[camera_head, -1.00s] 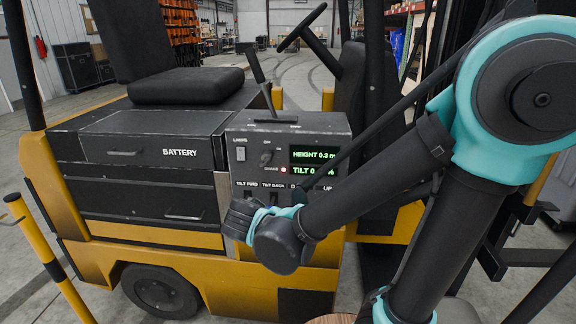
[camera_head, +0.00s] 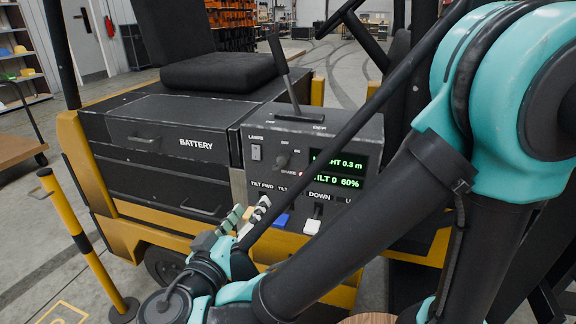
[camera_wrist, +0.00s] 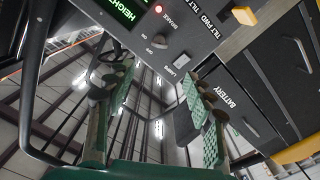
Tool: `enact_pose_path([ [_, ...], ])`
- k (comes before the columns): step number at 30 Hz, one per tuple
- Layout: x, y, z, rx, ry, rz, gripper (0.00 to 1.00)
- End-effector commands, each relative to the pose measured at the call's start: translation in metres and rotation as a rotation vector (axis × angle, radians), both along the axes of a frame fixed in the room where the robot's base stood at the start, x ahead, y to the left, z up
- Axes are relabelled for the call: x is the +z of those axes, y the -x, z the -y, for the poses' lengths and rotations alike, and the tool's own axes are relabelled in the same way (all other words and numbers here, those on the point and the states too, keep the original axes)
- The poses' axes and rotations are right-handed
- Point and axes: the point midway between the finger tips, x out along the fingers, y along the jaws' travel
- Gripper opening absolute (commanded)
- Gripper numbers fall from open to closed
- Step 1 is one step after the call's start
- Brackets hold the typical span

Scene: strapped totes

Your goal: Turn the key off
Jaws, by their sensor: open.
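The key (camera_head: 283,160) is a small dark knob on the grey control panel of a yellow and black forklift, beside ON and OFF marks. In the wrist view the key (camera_wrist: 158,41) shows at the top, beyond the fingertips; which mark it points to is hard to tell. The green display (camera_head: 337,170) is lit with height and tilt readings. My gripper (camera_head: 246,214) is open and empty, below and left of the key, with its green-padded fingers pointing up toward the panel. The fingers (camera_wrist: 165,115) stand wide apart in the wrist view, touching nothing that I can see.
The lamps rocker switch (camera_head: 256,152) sits left of the key. A small red brake light (camera_wrist: 158,9) glows nearby. Blue (camera_head: 281,220) and white (camera_head: 312,227) levers jut from the panel's lower part. A tall lever (camera_head: 283,75) rises above it. A yellow post (camera_head: 80,235) stands at left.

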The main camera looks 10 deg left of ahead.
Motion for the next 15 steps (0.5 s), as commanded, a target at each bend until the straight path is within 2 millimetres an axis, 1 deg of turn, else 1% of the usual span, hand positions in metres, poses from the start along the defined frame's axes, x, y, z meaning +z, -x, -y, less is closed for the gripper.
enact_pose_path([
  [2, 0.002, 0.003, -0.002, 0.006, -0.008, 0.01, 0.53],
  [5, 0.002, -0.003, -0.001, 0.004, -0.01, 0.012, 0.53],
  [8, 0.002, -0.015, 0.0, 0.003, -0.009, 0.01, 0.53],
  [15, 0.002, -0.057, 0.004, 0.002, -0.008, 0.01, 0.53],
])
